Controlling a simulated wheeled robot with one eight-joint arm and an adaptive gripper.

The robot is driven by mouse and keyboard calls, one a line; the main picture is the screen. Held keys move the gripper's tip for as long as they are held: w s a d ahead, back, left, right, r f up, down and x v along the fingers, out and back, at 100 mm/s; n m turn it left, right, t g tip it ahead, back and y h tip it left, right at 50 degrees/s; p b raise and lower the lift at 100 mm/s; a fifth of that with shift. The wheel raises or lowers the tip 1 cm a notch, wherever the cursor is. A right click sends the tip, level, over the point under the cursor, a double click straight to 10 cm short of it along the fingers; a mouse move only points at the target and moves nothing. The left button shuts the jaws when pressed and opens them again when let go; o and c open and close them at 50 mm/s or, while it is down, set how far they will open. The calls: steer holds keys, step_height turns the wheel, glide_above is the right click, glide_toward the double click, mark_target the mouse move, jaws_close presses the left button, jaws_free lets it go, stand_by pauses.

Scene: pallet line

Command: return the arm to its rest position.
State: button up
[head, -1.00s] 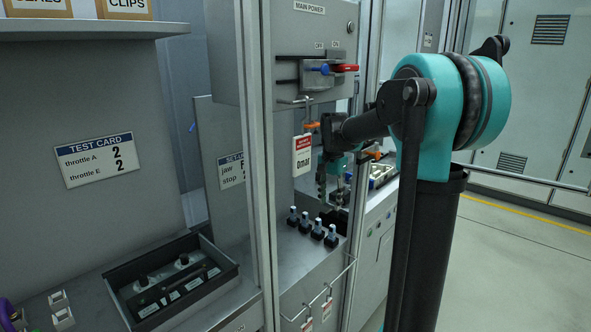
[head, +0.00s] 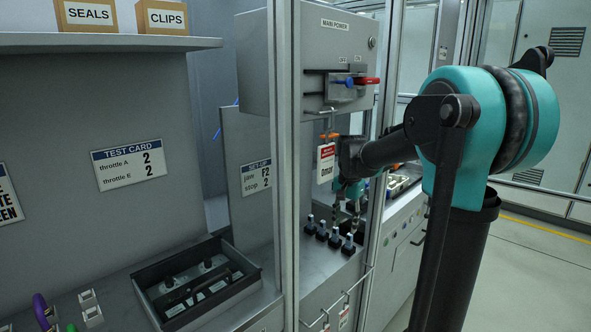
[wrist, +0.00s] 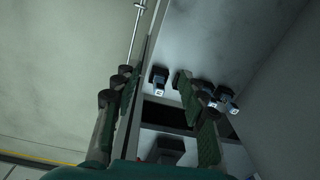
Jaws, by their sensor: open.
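My arm reaches from the right of the head view into the framed station. My gripper (head: 346,208) hangs pointing down over the grey worktop (head: 262,275), just above a row of small dark posts with light tops (head: 321,231). In the wrist view my gripper (wrist: 160,110) shows two dark ribbed fingers set well apart, with nothing held between them. One post (wrist: 158,77) shows between the fingers, and others (wrist: 228,100) lie beyond the right finger. Whether a finger touches a post I cannot tell.
An upright metal frame post (head: 286,150) stands left of my gripper. The main power box (head: 310,60), with a red-handled switch (head: 367,81) and a hanging red-and-white tag (head: 326,164), is above. A dark tray (head: 195,283) sits at lower left. Open floor (head: 540,270) lies to the right.

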steer(key=s+d+f+n+t, duration=0.1)
steer(key=s+f+n, duration=0.3)
steer(key=s+f, duration=0.3)
steer(key=s+d+f+n+t, duration=0.2)
steer(key=s+f, duration=0.5)
steer(key=s, duration=0.8)
steer(key=shift+d+f+n+t, duration=0.15)
steer(key=shift+f+n+t, duration=0.2)
steer(key=shift+n, duration=0.55)
